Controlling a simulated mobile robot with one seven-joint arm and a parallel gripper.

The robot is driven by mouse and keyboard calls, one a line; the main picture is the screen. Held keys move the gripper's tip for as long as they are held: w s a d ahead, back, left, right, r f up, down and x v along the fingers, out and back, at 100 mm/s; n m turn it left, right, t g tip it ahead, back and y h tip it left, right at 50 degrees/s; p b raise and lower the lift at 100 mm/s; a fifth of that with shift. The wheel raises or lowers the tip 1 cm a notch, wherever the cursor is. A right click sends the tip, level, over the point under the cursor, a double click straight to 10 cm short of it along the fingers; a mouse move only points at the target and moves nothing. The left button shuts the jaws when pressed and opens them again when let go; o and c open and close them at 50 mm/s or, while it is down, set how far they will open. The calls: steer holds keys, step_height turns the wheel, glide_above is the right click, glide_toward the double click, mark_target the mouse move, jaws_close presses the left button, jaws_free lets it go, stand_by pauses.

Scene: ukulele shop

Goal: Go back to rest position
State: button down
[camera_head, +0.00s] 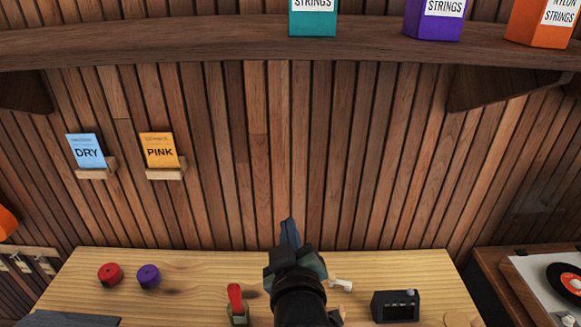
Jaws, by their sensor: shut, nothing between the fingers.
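My gripper (290,232) is near the bottom middle of the head view, in front of the wooden workbench (215,270). Its fingers are shut and point up towards the slatted wall, with nothing seen between them. My dark arm rises from the bottom edge and hides part of the bench and whatever lies behind it.
The bench holds a red disc (110,274), a purple disc (148,276), a red-handled tool (236,300), a white piece (341,285) and a black box (395,305). A shelf (200,42) with string boxes overhangs above. A turntable (565,283) stands right. The wall's middle is clear.

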step_height(320, 180, up, 14)
steer(key=s+m+t+b, duration=0.1)
steer(key=m+t, duration=0.1)
steer(key=t, duration=0.2)
steer(key=s+r+m+t+b, duration=0.1)
steer(key=s+r+m+t, duration=0.1)
steer(key=s+r, duration=0.5)
steer(key=s+r+m+t+h+b, duration=0.1)
steer(key=s+r+m+t, duration=0.2)
steer(key=r, duration=1.3)
steer(key=s+t, duration=0.2)
steer(key=s, duration=0.3)
steer(key=shift+d+t, duration=0.2)
steer(key=shift+t, duration=0.1)
